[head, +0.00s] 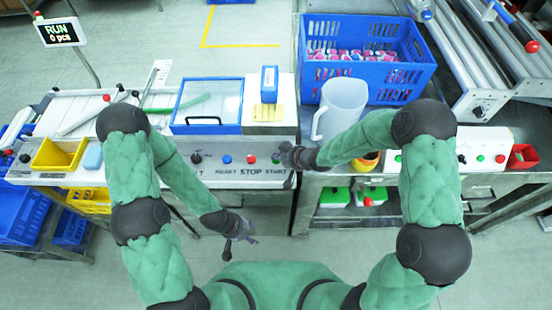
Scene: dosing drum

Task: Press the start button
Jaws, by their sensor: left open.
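The control panel (215,172) runs along the front of the left bench. It carries a black knob (196,158), a blue button (227,159) and a red button (251,159) above the word STOP. The printed word START (276,172) is at the panel's right end; the button above it is mostly hidden at my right gripper's tip. My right gripper (285,155) is at that spot; contact and finger opening cannot be made out. My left gripper (238,230) is open and empty, low in front of the bench. A display (59,33) at the upper left reads RUN, 0 pcs.
A clear-lidded blue-framed box (207,88) sits behind the panel. A clear jug (340,105) and a blue crate (365,85) with pink-and-white pieces stand on the right bench. A yellow bin (58,155) is at left. Floor before the benches is clear.

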